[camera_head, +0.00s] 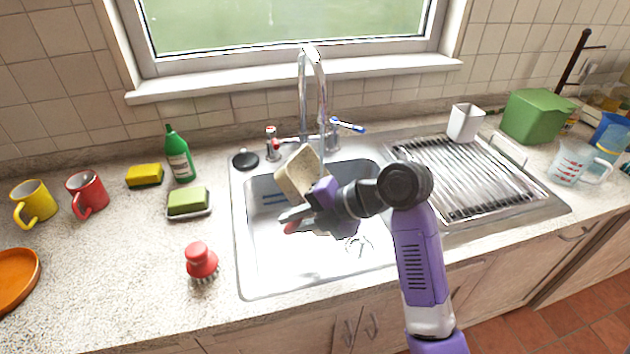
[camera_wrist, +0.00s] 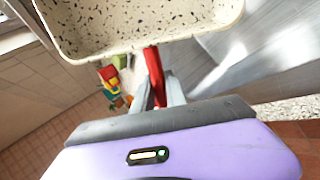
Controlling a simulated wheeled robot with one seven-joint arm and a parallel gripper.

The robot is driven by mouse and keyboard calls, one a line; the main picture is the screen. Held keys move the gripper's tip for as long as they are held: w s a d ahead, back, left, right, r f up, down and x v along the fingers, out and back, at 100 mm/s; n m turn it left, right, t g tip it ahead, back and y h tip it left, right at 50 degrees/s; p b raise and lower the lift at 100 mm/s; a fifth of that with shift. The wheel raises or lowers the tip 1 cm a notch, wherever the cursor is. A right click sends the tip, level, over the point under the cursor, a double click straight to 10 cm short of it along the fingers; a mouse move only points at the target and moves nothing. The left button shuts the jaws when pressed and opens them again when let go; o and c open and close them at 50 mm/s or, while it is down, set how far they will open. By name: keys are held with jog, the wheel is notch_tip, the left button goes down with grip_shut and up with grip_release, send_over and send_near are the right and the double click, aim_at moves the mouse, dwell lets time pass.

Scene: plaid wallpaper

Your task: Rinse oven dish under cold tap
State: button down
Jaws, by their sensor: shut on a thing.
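The oven dish (camera_head: 297,172) is cream with dark speckles and is held tilted over the left part of the sink (camera_head: 270,275), below and in front of the tall chrome tap (camera_head: 303,85). My gripper (camera_head: 293,215) is shut at the dish's near side. In the wrist view, the speckled dish (camera_wrist: 130,22) fills the top, and a red piece (camera_wrist: 154,75) shows between my grey fingers. The tap's cold handle (camera_head: 347,125), blue-tipped, is on the right, and the red-marked handle (camera_head: 271,142) is on the left.
A green bottle (camera_head: 179,155), yellow sponge (camera_head: 145,175), soap dish (camera_head: 189,203) and red brush (camera_head: 201,262) stand left of the sink. A drying rack (camera_head: 465,175) with a white cup (camera_head: 464,122) is right. The window sill (camera_head: 200,87) is behind the tap.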

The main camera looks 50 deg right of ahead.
aim_at(289, 236)
jog(key=shift+s+a, duration=0.4)
jog(key=shift+a, duration=0.4)
jog(key=shift+s+a, duration=0.35)
jog(key=shift+a, duration=0.45)
jog(key=shift+r, duration=0.1)
jog(key=shift+s+a+r+p, duration=0.6)
jog(key=shift+a+r+p, duration=0.8)
jog(key=shift+r+p, duration=1.2)
jog(key=s+a+p, duration=0.2)
jog(key=s+a, duration=0.2)
jog(key=a, duration=0.5)
jog(key=shift+r, duration=0.4)
jog(key=shift+s, duration=0.1)
